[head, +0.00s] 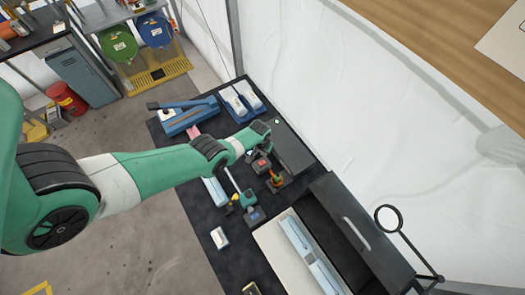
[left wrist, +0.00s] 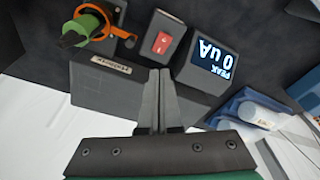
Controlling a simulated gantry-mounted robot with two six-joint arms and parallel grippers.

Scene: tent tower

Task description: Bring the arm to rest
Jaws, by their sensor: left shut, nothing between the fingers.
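My left arm reaches in from the left in the head view, its wrist end (head: 260,128) over the dark bench. The left gripper shows in the left wrist view (left wrist: 160,75), its two fingers together with nothing between them. The fingers overlap a dark grey box with a small label (left wrist: 107,95) in that view; I cannot tell if they touch it. In the head view the fingers are hard to make out. The right gripper is out of view.
The dark bench (head: 205,215) holds a blue tray (head: 254,104) with white bottles, a green and orange device (head: 276,180) and an open drawer or case (head: 340,232). A ring on a stand (head: 389,218) is at right. The white tent wall (head: 325,105) runs behind.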

